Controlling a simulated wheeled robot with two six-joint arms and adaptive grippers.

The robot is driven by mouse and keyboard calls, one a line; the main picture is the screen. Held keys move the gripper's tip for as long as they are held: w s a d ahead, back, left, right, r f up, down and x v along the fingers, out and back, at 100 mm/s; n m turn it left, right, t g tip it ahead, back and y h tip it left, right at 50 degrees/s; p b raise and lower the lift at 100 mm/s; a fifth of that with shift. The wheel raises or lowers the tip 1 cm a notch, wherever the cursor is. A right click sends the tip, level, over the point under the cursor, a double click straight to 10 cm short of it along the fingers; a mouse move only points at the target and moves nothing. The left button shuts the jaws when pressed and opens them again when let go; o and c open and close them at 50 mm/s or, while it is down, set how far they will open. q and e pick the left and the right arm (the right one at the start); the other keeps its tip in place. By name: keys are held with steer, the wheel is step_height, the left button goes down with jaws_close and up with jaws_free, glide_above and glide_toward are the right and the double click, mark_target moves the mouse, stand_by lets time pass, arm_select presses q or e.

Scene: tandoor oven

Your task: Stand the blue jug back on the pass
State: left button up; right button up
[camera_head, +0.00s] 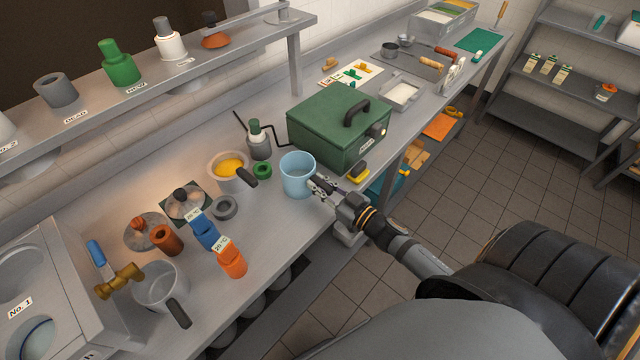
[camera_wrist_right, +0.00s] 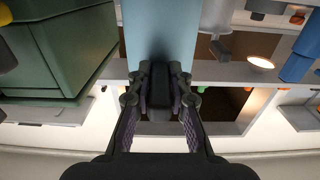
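The light blue jug (camera_head: 298,176) is upright at the front edge of the steel counter, left of the green box. I cannot tell whether it touches the counter. My right gripper (camera_head: 322,187) reaches it from the lower right. In the right wrist view, the gripper's (camera_wrist_right: 161,88) fingers close in on both sides of the jug's dark handle, in front of the blue jug wall (camera_wrist_right: 160,30). The jug's top and bottom are cut off there. The pass (camera_head: 135,92) is the raised steel shelf at the back left, carrying labelled pieces. My left gripper is out of view.
The green box (camera_head: 335,128) stands right of the jug; a pot of yellow liquid (camera_head: 229,170) and a green ring (camera_head: 263,170) are left. A grey bottle (camera_head: 259,142) stands behind.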

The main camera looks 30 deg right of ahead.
steer(key=o, duration=0.4)
steer(key=shift+r, duration=0.2)
steer(key=shift+s+d+f, duration=0.1)
steer(key=shift+s, duration=0.2)
steer(key=p+v, duration=0.4)
steer(key=v, duration=0.7)
steer(key=shift+s, duration=0.15)
